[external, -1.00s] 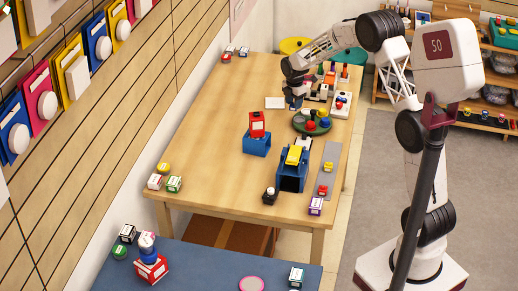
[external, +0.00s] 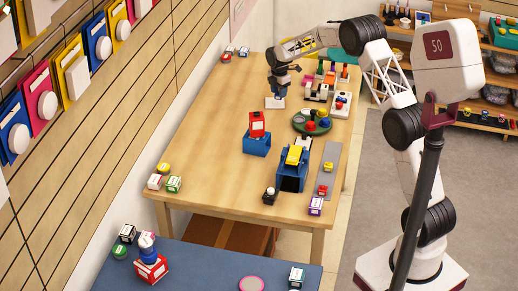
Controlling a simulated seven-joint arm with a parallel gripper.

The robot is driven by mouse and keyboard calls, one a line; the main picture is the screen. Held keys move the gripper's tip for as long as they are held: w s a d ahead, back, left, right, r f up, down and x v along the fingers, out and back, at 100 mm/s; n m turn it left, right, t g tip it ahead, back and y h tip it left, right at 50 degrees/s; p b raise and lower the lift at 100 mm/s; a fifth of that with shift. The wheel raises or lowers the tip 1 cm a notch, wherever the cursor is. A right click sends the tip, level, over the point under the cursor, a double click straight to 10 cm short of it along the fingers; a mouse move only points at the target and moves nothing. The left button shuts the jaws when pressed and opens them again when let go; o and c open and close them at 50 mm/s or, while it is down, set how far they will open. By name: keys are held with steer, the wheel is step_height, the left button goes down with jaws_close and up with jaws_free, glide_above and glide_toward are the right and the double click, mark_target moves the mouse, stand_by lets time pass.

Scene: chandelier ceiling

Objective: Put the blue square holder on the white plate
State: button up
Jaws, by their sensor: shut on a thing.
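The white plate (external: 274,103) is a small pale square lying on the wooden table toward its far left. My gripper (external: 279,92) points down right over the plate, shut on a small dark bluish thing that I take to be the blue square holder. The holder is mostly hidden by the fingers and too small to make out clearly. I cannot tell whether it touches the plate or hangs just above it.
Right of my gripper stand a white tray (external: 342,105) and a green round tray (external: 301,127) with small coloured things. Nearer are a blue stand (external: 256,147) under a red box and a larger blue stand (external: 291,183). The table's left middle is clear.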

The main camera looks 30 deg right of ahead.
steer(key=shift+w+f, duration=0.1)
steer(key=shift+w, duration=1.4)
steer(key=shift+f, duration=0.1)
steer(key=shift+f, duration=1.7)
steer(key=shift+f, duration=0.1)
steer(key=o, duration=0.9)
step_height(320, 180, up, 12)
